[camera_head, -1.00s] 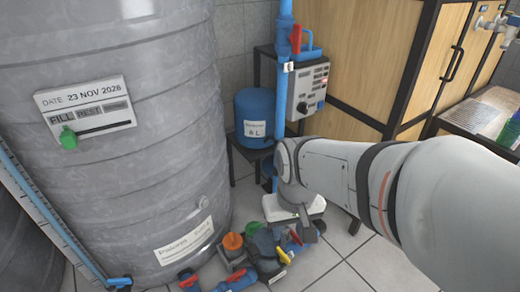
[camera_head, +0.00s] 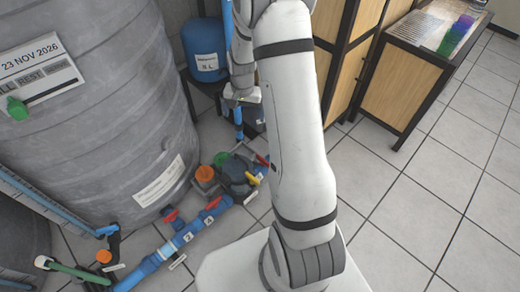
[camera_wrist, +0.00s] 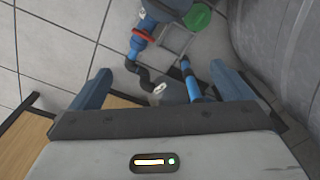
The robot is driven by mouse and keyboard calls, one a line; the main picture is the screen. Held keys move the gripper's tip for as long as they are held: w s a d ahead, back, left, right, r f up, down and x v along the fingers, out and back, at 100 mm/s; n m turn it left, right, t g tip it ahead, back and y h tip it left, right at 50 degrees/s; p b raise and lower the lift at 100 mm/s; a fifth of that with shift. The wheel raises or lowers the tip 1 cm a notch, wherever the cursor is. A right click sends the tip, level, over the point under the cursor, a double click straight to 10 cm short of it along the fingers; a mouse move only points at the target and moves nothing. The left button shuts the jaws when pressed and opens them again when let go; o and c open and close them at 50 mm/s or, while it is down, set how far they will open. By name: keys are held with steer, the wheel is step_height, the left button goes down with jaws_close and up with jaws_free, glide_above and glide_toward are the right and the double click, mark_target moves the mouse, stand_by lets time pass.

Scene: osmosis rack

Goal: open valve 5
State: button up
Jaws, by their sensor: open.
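Several red-handled valves sit on the blue pipework by the grey tank; one red handle (camera_head: 171,215) and another red handle (camera_head: 213,203) show in the head view. White number tags hang by them, but I cannot read a 5 on any. In the wrist view a red handle (camera_wrist: 143,36) sits on a blue fitting, and a small white tag (camera_wrist: 159,88) lies between the fingers' directions. My gripper (camera_wrist: 162,85) is open with nothing between its fingers. In the head view my gripper (camera_head: 240,100) hangs above the pipework, in front of the vertical blue pipe.
The grey tank (camera_head: 100,110) fills the left. A blue container (camera_head: 205,50) stands behind on a dark stand. An orange cap (camera_head: 205,173) and a yellow handle (camera_head: 252,179) crowd the pump. A wooden cabinet (camera_head: 405,100) stands right. Tiled floor (camera_head: 430,200) is clear at right.

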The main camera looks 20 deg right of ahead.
steer(key=w+d+f+m+p, duration=0.1)
steer(key=w+d+f+m, duration=0.15)
steer(key=f, duration=0.45)
steer(key=m+p, duration=0.4)
glide_above(263, 160)
step_height(263, 160, down, 22)
steer(key=shift+r, duration=0.1)
step_height(263, 160, down, 8)
steer(key=b, duration=0.2)
steer(key=shift+d+b, duration=0.1)
steer(key=shift+b, duration=0.2)
